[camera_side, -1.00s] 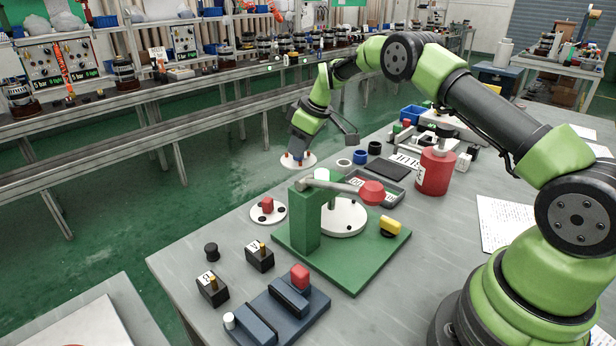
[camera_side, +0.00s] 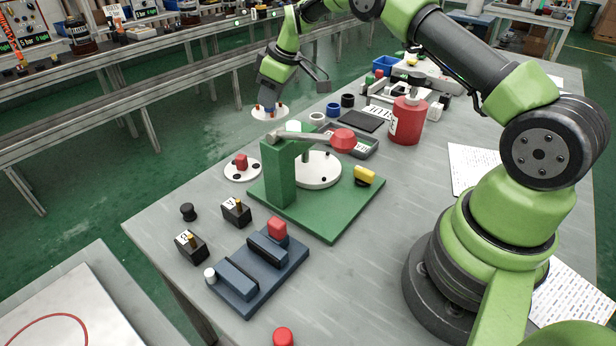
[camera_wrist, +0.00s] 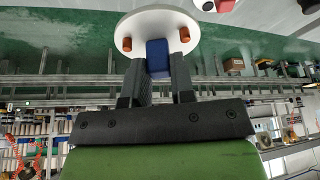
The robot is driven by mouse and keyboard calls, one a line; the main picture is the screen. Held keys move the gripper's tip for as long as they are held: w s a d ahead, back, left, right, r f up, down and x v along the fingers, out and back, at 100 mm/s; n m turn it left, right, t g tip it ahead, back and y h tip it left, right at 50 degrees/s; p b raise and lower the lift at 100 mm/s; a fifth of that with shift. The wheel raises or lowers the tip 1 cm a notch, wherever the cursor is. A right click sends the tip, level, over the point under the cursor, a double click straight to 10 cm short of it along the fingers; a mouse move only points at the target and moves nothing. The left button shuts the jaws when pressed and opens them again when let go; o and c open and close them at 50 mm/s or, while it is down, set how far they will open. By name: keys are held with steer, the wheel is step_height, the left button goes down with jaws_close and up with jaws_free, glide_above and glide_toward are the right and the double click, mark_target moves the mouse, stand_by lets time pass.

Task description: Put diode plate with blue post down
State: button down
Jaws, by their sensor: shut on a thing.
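The diode plate with the blue post is a white disc (camera_side: 258,115) with copper-coloured studs. My gripper (camera_side: 268,100) is shut on its blue post and holds the plate in the air, roughly level, beyond the green fixture. In the wrist view the blue post (camera_wrist: 158,57) sits between the two dark fingers, with the white disc (camera_wrist: 150,22) beyond them. A second white plate with a red post (camera_side: 242,162) lies on the table, left of the fixture.
The green fixture (camera_side: 335,208) has a red-ended lever over a white disc (camera_side: 318,170). A blue-grey block holder (camera_side: 240,292), two labelled black blocks, a red canister (camera_side: 406,120), a dark tray and blue and black rings stand around.

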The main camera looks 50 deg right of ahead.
steer(key=shift+s+r, duration=0.2)
steer(key=shift+r, duration=0.25)
steer(key=s+a+r+m+h, duration=0.15)
steer(key=s+r, duration=0.25)
steer(key=s, duration=0.4)
steer(key=s+a+r+m, duration=0.25)
steer(key=s+r, duration=0.25)
steer(key=s, duration=0.4)
step_height(320, 180, down, 4)
steer(key=s, duration=0.3)
step_height(320, 180, up, 5)
steer(key=w+d+n+y, duration=0.1)
steer(key=w+d+n, duration=0.1)
steer(key=w, duration=0.8)
steer(key=w+d+n+y, duration=0.1)
steer(key=w+d+n, duration=0.1)
steer(key=w, duration=0.9)
steer(key=f, duration=2)
steer(key=shift+s+f, duration=0.25)
steer(key=shift+f, duration=0.1)
